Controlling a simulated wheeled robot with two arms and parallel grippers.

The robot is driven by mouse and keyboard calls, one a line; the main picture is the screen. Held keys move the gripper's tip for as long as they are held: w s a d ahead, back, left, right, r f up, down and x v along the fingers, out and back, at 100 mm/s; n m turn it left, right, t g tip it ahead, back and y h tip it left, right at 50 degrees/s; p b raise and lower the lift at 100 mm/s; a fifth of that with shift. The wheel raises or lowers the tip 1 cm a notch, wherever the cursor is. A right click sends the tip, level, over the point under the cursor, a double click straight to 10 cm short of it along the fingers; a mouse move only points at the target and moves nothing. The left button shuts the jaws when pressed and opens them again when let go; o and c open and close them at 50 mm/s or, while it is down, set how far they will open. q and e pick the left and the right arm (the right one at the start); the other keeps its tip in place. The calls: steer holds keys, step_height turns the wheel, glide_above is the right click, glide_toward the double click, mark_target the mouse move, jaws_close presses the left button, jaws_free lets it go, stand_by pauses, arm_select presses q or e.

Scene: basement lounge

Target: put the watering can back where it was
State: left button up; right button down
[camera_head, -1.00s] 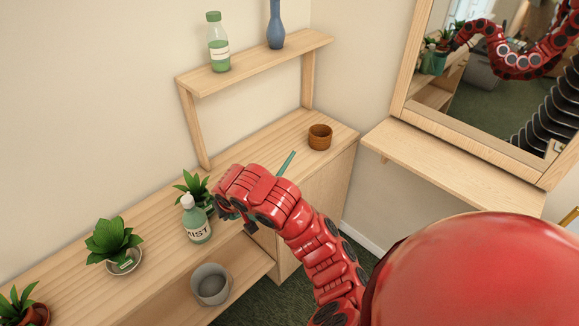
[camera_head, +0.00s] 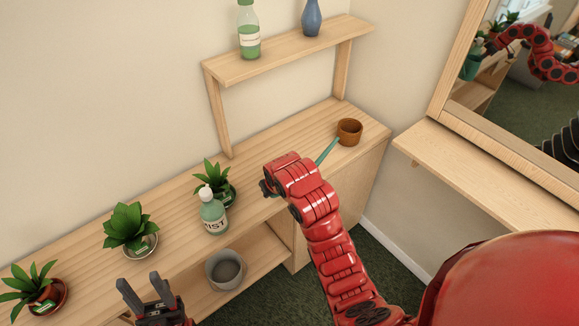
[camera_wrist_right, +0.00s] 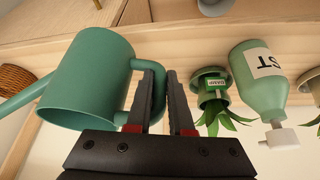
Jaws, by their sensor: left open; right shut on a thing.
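The teal watering can (camera_wrist_right: 88,80) fills the left of the right wrist view, which is upside down. My right gripper (camera_wrist_right: 162,75) is shut on its handle. My left gripper (camera_head: 143,292) is open and empty at the lower left, in front of the counter.
A mist bottle (camera_head: 213,214) and several potted plants, one (camera_head: 130,228) in the middle, stand on the counter. A grey pot (camera_head: 225,269) is on the lower shelf. A raised shelf (camera_head: 290,52) holds a bottle and vase.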

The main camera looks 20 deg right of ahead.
steer(key=shift+s+a+f, duration=0.1)
steer(key=shift+a+f, duration=0.1)
steer(key=shift+a, duration=0.15)
steer(key=w+b, duration=0.2)
steer(key=w+d+f+b, duration=0.1)
steer(key=w+b, duration=0.1)
steer(key=b, duration=0.1)
steer(key=w+f+b, duration=0.1)
steer(key=w+b, duration=0.1)
steer(key=shift+w+d+f+b, duration=0.15)
steer(key=shift+w+d+b, duration=0.05)
steer(key=shift+w+b, duration=0.2)
steer(key=shift+n, duration=0.3)
steer(key=w, duration=0.2)
steer(key=w+d+p, duration=0.1)
steer(key=w, duration=0.1)
steer(key=w+d+p, duration=0.1)
steer(key=w, duration=0.1)
steer(key=shift+w+r, duration=0.25)
steer(key=shift+w, duration=0.1)
steer(key=shift+w+d+p, duration=0.2)
steer(key=shift+w+p, duration=0.1)
steer(key=shift+w, duration=0.2)
steer(key=shift+f+p, duration=0.25)
steer(key=shift+p, duration=0.05)
step_height(320, 180, down, 3)
steer(key=shift+r+p, duration=0.15)
steer(key=shift+p, duration=0.5)
steer(key=shift+f, duration=0.3)
